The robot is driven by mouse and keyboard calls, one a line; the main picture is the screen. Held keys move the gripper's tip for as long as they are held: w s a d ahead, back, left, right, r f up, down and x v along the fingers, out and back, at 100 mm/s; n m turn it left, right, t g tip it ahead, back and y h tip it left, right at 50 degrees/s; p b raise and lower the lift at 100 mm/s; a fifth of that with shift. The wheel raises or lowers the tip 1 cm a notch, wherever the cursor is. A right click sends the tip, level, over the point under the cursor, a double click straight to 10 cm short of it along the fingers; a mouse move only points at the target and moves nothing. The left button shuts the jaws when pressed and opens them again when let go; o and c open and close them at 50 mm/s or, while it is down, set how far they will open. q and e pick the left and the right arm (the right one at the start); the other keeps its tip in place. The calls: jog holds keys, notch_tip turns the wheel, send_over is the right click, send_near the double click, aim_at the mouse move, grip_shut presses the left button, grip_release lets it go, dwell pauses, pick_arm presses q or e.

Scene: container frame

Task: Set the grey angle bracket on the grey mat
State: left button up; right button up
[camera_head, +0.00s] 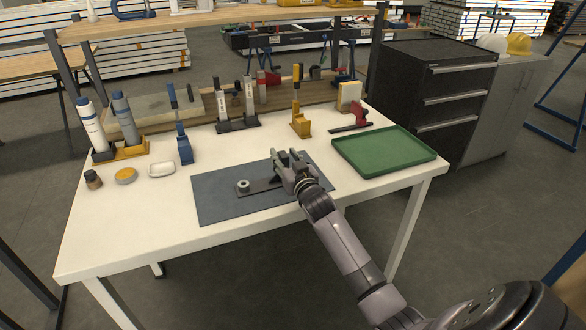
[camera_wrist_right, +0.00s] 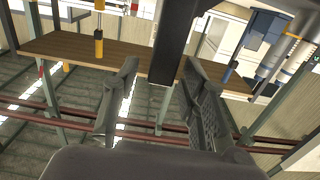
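The grey mat (camera_head: 222,203) lies flat near the front of the white table. A dark grey flat metal piece (camera_head: 262,186), which looks like the angle bracket, lies on the mat. A light round ring (camera_head: 243,186) shows at its left end, and its right end is hidden by my right gripper. My right gripper (camera_head: 286,157) is over the right part of the mat, beside the piece. Its fingers stand apart in the right wrist view (camera_wrist_right: 162,100). A dark bar (camera_wrist_right: 176,40) shows beyond them; I cannot tell what it is. My left gripper is not in view.
A green tray (camera_head: 383,151) is right of the mat. A yellow-handled tool (camera_head: 299,118), a blue tool (camera_head: 184,148) and a red clamp (camera_head: 360,115) stand behind. A jar (camera_head: 93,180) and white dish (camera_head: 161,170) are left. The front-left table is clear.

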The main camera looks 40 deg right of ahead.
jog(key=v, duration=1)
jog(key=shift+s, duration=0.2)
jog(key=shift+a, duration=0.1)
